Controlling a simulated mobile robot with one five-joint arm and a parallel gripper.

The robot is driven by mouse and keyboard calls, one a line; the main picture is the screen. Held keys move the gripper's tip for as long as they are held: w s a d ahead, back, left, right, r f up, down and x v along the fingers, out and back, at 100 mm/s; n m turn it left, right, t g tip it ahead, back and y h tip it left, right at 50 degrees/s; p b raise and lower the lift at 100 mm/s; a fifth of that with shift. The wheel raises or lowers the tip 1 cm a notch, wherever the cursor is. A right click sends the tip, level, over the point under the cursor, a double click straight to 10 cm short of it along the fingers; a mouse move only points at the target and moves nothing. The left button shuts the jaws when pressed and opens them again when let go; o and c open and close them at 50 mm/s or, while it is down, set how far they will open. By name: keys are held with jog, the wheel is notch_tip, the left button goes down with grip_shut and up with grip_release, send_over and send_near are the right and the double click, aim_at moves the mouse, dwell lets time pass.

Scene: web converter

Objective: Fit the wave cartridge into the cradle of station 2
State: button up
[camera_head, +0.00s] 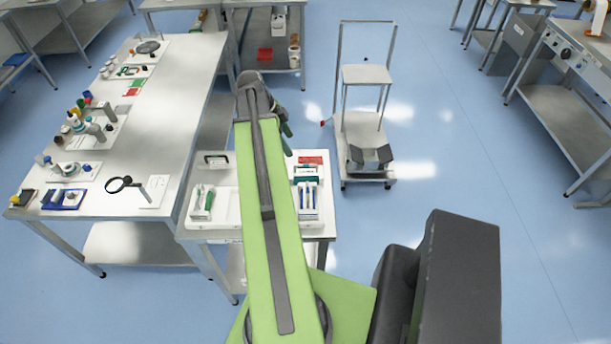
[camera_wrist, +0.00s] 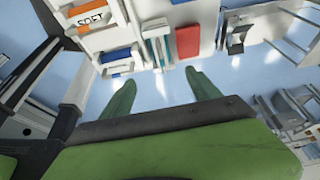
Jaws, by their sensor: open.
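I cannot pick out the wave cartridge for sure in either view, nor tell which cradle belongs to station 2. My gripper (camera_wrist: 159,77) shows in the wrist view as two dark green fingers spread apart, with nothing between them but blue floor. In the head view my gripper (camera_head: 286,133) is partly hidden by my arm, above the far side of a small side table (camera_head: 228,236). On that table stand a white holder with a green item (camera_head: 203,202), a teal-fronted holder (camera_head: 305,173), a rack of blue and white items (camera_head: 308,199) and a red piece (camera_head: 311,159).
A long bench (camera_head: 150,110) on the left carries several small trays and fixtures, including a magnifier (camera_head: 119,184). A wheeled cart (camera_head: 365,150) stands right of the side table. Shelving (camera_head: 267,40) stands behind.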

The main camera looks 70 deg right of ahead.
aim_at(303, 165)
jog(key=b+x, duration=1.1)
jog(key=x, duration=0.1)
jog(key=shift+w+f, duration=0.1)
jog(key=shift+d+f+b, duration=0.1)
jog(key=shift+f+b, duration=0.05)
jog(key=shift+b, duration=0.15)
jog(key=b+x, duration=0.4)
jog(key=x, duration=0.1)
jog(key=shift+s+d+b, duration=0.25)
jog(key=shift+b, duration=0.05)
jog(key=shift+r, duration=0.2)
grip_shut()
